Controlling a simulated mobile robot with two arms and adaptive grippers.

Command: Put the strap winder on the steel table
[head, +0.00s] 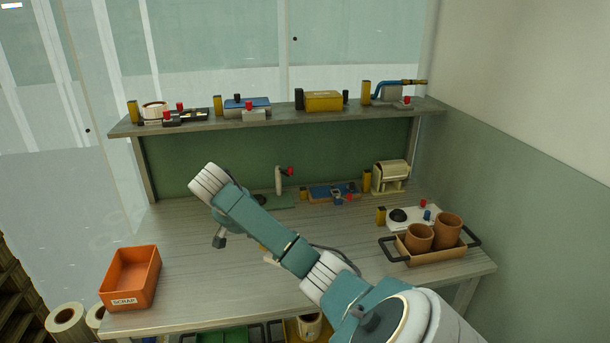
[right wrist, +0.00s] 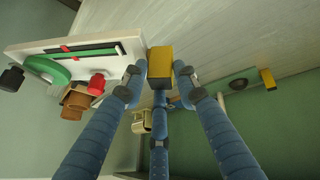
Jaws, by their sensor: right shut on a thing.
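My right gripper (right wrist: 160,80) is shut on a yellow block (right wrist: 160,62) at the end of a white plate (right wrist: 110,48). The plate carries a green wheel, a dark slot, a red knob and a black knob; I take it for the strap winder. In the head view my right arm crosses over the grey workbench (head: 190,265) and hides the gripper; only a small pale piece (head: 270,260) shows beside the arm. I cannot tell whether the held thing touches the bench top. No separate steel table can be made out. My left gripper is not in view.
An orange scrap bin (head: 130,278) stands at the front left. A tray with two brown cups (head: 447,230) and a white knobbed device (head: 410,216) stand at the right. A cream dispenser (head: 390,176) and a blue tray device (head: 335,192) stand at the back. A loaded shelf (head: 285,119) runs above.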

